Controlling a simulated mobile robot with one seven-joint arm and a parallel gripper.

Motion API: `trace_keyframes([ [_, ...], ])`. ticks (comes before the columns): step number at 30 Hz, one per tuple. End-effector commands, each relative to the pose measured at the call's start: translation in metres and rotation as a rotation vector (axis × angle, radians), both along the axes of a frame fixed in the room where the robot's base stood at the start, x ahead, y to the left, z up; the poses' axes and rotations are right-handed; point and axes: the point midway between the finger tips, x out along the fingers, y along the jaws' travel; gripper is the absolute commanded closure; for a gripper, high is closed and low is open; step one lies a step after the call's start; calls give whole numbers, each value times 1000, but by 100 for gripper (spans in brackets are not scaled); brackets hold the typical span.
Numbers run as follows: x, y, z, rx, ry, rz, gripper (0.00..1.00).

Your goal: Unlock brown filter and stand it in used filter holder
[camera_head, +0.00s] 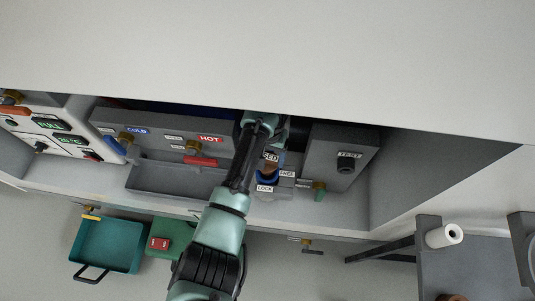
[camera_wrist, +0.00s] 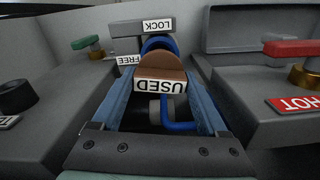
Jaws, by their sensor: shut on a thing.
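The brown filter (camera_wrist: 160,66) carries a white USED label and also shows in the head view (camera_head: 268,171). It sits at a blue ring (camera_wrist: 160,44), which has a LOCK label (camera_wrist: 159,25) beyond it and a FREE label (camera_wrist: 128,60) beside it. My gripper (camera_wrist: 160,78) is shut on the brown filter, with one blue finger on each side. In the head view my gripper (camera_head: 272,155) reaches into the service bay from above the filter. How deep the filter sits in the ring is hidden. I cannot make out a used filter holder for certain.
A red HOT lever (camera_wrist: 295,48) is at the right and a green-handled tap (camera_wrist: 86,43) at the left in the wrist view. A grey trough (camera_head: 150,180) lies left of the arm. A teal tray (camera_head: 105,247) stands below the bay.

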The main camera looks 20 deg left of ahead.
Motion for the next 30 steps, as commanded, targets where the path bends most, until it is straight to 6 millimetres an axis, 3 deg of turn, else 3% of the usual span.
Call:
trace_keyframes([
  [18,0,0,49,0,0,0,100],
  [30,0,0,48,0,0,0,100],
])
